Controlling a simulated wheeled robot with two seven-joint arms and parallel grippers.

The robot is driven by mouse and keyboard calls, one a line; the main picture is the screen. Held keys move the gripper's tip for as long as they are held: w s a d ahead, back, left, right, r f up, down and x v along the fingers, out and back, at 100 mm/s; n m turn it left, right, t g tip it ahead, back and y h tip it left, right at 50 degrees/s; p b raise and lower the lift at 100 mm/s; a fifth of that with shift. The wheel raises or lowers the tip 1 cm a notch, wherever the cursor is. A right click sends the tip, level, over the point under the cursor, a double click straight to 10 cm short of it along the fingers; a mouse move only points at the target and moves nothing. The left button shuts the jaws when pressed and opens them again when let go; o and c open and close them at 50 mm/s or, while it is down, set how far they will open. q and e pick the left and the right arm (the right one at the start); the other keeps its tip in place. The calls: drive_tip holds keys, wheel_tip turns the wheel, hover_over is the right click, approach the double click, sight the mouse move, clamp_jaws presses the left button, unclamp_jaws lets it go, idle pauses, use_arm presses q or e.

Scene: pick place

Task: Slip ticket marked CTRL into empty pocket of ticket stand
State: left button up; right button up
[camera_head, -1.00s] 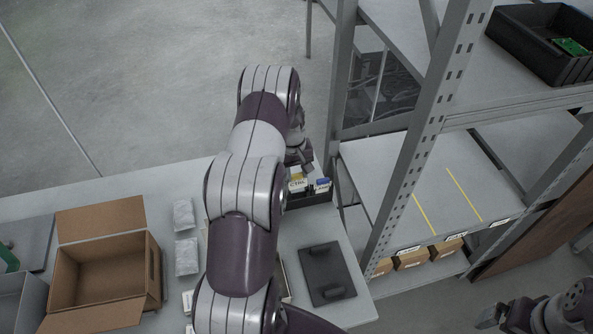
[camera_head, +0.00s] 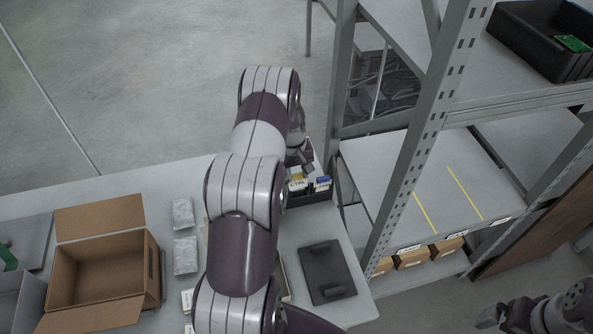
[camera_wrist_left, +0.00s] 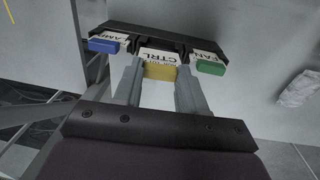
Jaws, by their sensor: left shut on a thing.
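The ticket marked CTRL (camera_wrist_left: 159,61), white with a yellow lower band, sits between the fingers of my left gripper (camera_wrist_left: 160,85) in the left wrist view. The black ticket stand (camera_wrist_left: 150,34) is just beyond it, and the ticket lines up with the middle of the stand, between its neighbours. I cannot tell how deep it sits in the pocket. A blue-banded ticket (camera_wrist_left: 104,45) and a green-banded ticket marked FAN (camera_wrist_left: 208,63) stand on either side. In the head view the stand (camera_head: 312,199) is partly hidden by my left arm. My right gripper (camera_head: 500,315) is at the lower right.
A dark tray (camera_head: 327,272) lies in front of the stand. A metal shelf post (camera_head: 420,140) rises close to the right.

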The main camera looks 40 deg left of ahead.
use_arm(q)
drive_tip(key=shift+f, duration=0.35)
idle(0.3)
drive_tip(key=shift+f+b, duration=0.6)
drive_tip(key=shift+f+b, duration=0.3)
drive_tip(key=shift+f, duration=0.15)
idle(0.6)
drive_tip(key=shift+f+b, duration=0.3)
drive_tip(key=shift+f, duration=0.1)
drive_tip(key=o, duration=1.3)
drive_tip(key=shift+c, duration=0.8)
